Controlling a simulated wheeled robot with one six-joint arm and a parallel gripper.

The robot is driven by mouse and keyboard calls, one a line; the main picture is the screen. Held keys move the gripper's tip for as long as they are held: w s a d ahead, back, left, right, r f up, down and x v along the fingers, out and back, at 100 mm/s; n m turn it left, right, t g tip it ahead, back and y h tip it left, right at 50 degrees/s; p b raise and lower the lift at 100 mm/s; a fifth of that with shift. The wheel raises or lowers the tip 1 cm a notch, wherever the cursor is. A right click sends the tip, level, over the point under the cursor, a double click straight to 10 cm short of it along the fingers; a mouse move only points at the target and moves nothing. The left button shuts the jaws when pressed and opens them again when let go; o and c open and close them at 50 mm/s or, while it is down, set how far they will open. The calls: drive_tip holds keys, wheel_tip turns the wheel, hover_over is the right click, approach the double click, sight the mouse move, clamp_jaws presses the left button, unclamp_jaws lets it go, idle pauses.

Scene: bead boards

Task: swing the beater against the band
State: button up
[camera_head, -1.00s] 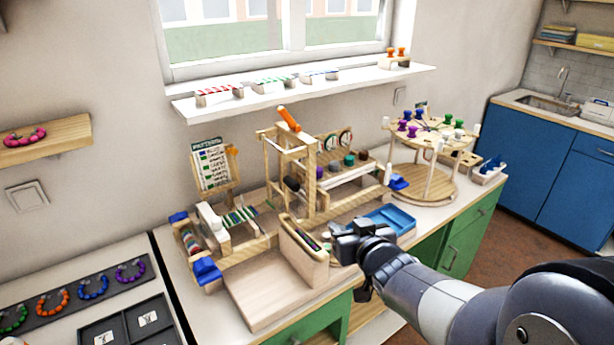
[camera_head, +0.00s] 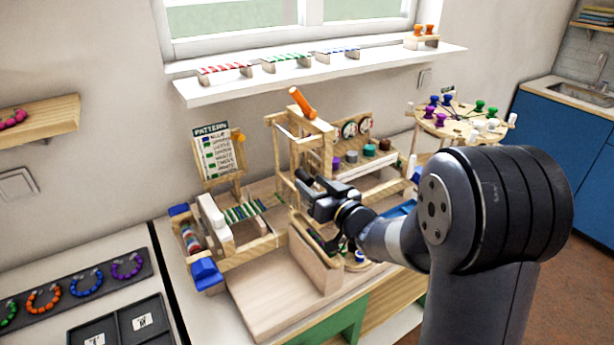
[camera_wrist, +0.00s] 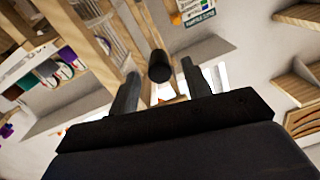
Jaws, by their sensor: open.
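A wooden frame (camera_head: 283,150) stands on the bead loom, with an orange bar on top; I take it to carry the beater. A dark cylinder (camera_wrist: 160,67), seemingly the beater's grip, shows end-on between and just past my fingertips in the wrist view. My gripper (camera_wrist: 161,72) is open, with a finger on either side of the cylinder; I cannot tell whether they touch it. In the head view my gripper (camera_head: 302,184) is at the frame and hides part of it. The striped green band (camera_head: 243,212) lies left of the frame, beside a white block (camera_head: 214,218).
A pattern card (camera_head: 217,152) stands behind the band. A shelf with dials and coloured knobs (camera_head: 369,150) is right of the frame. A round peg stand (camera_head: 462,121) is farther right. A wooden box (camera_head: 315,262) stands below my wrist. The board's front left is bare.

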drive_tip(key=shift+x, duration=1.55)
clamp_jaws()
